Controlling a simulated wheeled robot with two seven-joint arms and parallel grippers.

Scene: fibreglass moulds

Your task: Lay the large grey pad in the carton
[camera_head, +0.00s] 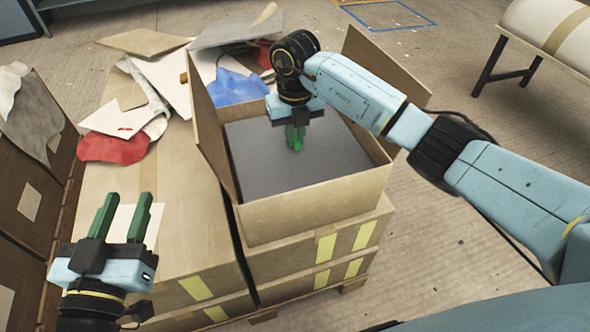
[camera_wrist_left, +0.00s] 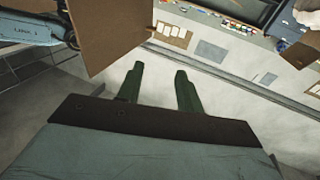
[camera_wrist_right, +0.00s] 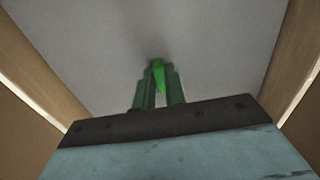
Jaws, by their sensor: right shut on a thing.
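The large grey pad (camera_head: 330,165) is inside the open carton (camera_head: 315,208) and spans most of its width. It fills much of the right wrist view (camera_wrist_right: 90,45), with carton walls on both sides. My right gripper (camera_head: 294,143) is inside the carton, over the pad. Its fingers (camera_wrist_right: 159,82) are shut on a small bright green tab (camera_wrist_right: 158,75) that appears to stand up from the pad. I cannot tell whether the pad rests on what is below it. My left gripper (camera_head: 127,197) is open and empty, left of the carton; its fingers also show in the left wrist view (camera_wrist_left: 159,70).
The carton's raised flaps (camera_head: 378,68) stand at its sides. It sits on taped boxes (camera_head: 315,275). Behind and left lie loose cardboard sheets (camera_head: 145,42), a blue cloth (camera_head: 238,88) and a red cloth (camera_head: 112,149). A bench (camera_head: 548,38) stands at the far right.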

